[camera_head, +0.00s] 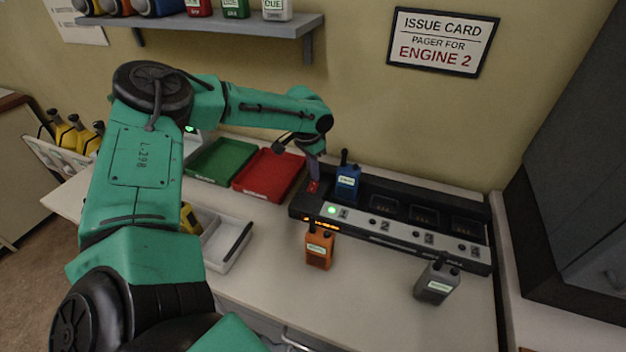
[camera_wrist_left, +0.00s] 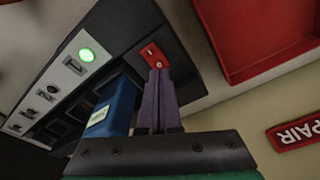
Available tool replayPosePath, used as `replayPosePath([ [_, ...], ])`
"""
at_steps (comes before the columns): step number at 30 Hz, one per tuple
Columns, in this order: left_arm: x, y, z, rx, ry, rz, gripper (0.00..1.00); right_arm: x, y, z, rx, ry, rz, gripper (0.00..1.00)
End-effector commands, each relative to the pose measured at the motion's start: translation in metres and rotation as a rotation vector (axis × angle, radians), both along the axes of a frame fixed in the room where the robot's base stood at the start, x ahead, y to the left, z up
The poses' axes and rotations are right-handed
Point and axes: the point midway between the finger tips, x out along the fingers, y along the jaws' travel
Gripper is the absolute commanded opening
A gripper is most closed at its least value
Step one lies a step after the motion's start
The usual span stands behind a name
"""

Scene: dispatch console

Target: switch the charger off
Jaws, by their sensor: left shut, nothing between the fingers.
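The charger (camera_head: 377,241) is a long black dock with a light grey numbered strip, standing at the back right of the counter. A red rocker switch (camera_head: 313,186) sits at its left end; it also shows in the left wrist view (camera_wrist_left: 153,54). My left gripper (camera_head: 314,176) is shut and empty, its fingertips at the switch, touching it or very near. In the left wrist view its fingers (camera_wrist_left: 158,76) cover the switch's lower part. A green light (camera_wrist_left: 86,55) glows by slot 1, and an orange display is lit at the charger's front. My right gripper is not in view.
A blue radio (camera_head: 347,182) stands in slot 1, close beside the gripper. An orange radio (camera_head: 319,249) and a grey radio (camera_head: 437,282) stand in front of the charger. Red (camera_head: 268,190) and green (camera_head: 195,174) trays lie to the left.

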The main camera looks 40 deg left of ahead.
Motion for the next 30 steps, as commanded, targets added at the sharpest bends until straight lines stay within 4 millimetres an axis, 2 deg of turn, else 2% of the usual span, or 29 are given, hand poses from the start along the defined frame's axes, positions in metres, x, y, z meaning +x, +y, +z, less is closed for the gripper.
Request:
replayPosePath([
  [30,0.0001,0.0000,-0.0084,0.000,0.000,0.000,0.00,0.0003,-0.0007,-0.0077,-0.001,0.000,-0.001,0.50],
])
